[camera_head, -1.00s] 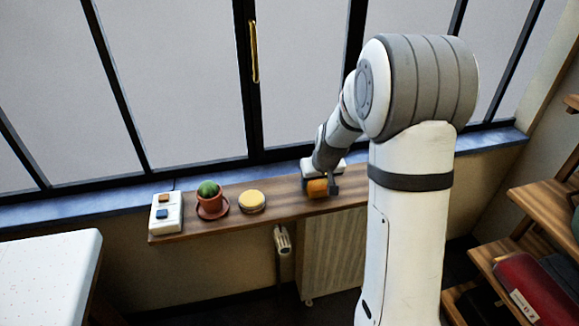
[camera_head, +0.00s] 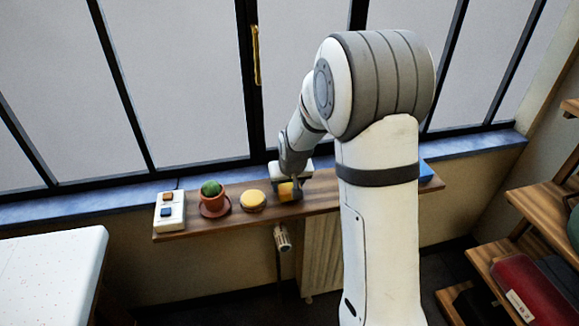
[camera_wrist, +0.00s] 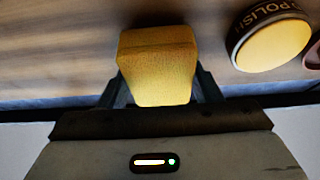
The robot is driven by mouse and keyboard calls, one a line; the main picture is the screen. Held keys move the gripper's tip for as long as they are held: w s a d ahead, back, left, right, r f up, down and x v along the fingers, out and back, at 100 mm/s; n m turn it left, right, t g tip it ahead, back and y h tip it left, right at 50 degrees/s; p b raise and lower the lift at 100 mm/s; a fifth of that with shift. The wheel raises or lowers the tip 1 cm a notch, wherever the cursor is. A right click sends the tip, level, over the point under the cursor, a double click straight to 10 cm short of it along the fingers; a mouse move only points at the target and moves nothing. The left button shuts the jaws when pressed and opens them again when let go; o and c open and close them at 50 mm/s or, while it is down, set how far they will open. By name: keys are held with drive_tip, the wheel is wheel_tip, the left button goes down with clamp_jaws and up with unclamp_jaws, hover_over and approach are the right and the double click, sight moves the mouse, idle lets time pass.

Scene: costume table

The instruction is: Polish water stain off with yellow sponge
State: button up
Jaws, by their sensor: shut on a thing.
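My gripper (camera_head: 291,186) is shut on the yellow sponge (camera_wrist: 160,60), held between its fingers over the wooden shelf (camera_head: 233,222). The sponge also shows as a small yellow-orange block in the head view (camera_head: 286,192). A round tin of yellow polish (camera_head: 253,201) sits open on the shelf, just left of the sponge in the head view. In the wrist view the tin (camera_wrist: 273,46), lettered "POLISH", is to the right, apart from the sponge. I cannot tell whether the sponge touches the shelf. No water stain is visible; my arm hides part of the shelf.
A blue object (camera_head: 425,172) lies at the shelf's right end. Windows rise behind; a radiator (camera_head: 322,255) is below.

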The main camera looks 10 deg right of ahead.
wheel_tip(320, 180, up, 3)
drive_tip(key=shift+d+f+p, duration=0.1)
drive_tip(key=shift+p, duration=0.35)
drive_tip(key=shift+r+p, duration=1.25)
drive_tip(key=shift+r, duration=1)
